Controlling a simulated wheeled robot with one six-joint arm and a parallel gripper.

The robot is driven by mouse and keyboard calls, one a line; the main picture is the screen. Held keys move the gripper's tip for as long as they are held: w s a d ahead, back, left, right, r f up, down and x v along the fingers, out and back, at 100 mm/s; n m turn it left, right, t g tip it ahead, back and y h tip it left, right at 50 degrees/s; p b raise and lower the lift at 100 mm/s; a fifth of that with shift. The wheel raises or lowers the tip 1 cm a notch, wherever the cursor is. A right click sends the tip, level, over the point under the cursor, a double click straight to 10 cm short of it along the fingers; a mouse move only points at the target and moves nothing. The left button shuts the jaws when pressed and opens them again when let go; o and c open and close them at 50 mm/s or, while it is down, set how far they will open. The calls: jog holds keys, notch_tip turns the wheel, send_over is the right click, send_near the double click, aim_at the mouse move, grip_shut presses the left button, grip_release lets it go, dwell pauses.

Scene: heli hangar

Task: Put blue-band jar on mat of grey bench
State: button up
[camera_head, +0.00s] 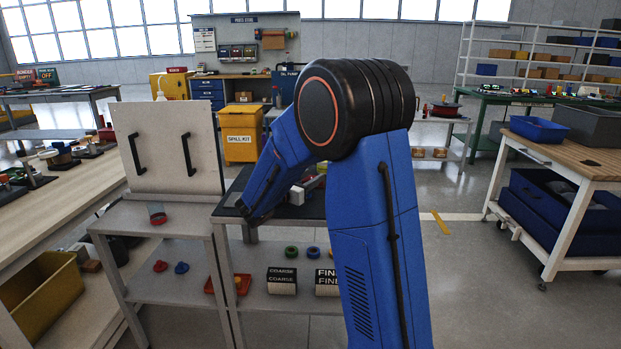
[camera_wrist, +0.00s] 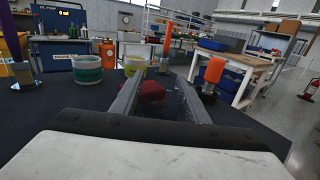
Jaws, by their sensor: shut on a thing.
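My gripper (camera_wrist: 152,88) is low over a dark mat-like top (camera_wrist: 60,112) in the wrist view. Its two fingers are shut on a clear, glassy thing (camera_wrist: 176,104) with dark red showing at its far side; I see no blue band on it. A jar with a teal-green band (camera_wrist: 87,69) and one with a yellow band (camera_wrist: 135,65) stand upright beyond the fingers. In the head view my arm hides most of the dark top (camera_head: 232,200) and the held thing.
An orange-handled thing (camera_wrist: 213,72) stands right of the fingers and a purple-handled one (camera_wrist: 12,38) at left. A white panel with two black handles (camera_head: 165,150) rises behind the grey bench. A wooden-topped cart (camera_head: 560,155) stands at right, across open floor.

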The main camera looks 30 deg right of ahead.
jog(key=o, duration=1.2)
jog(key=v, duration=1.2)
jog(key=shift+r, duration=0.1)
jog(key=s+d+f+m+g+y, duration=0.25)
jog(key=s+m, duration=0.35)
jog(key=s, duration=0.5)
jog(key=s+d+f+m+g+y, duration=0.1)
jog(key=s+d+m+g+y, duration=0.25)
jog(key=s, duration=0.85)
jog(key=s+a+f+m+t+y, duration=0.2)
jog(key=s+a+m+t+y, duration=0.2)
jog(key=s+a+m+y, duration=0.6)
jog(key=shift+s+a+f+m+y, duration=0.3)
jog(key=shift+s+a+m, duration=1.3)
jog(key=shift+a, duration=1.25)
jog(key=shift+s, duration=0.15)
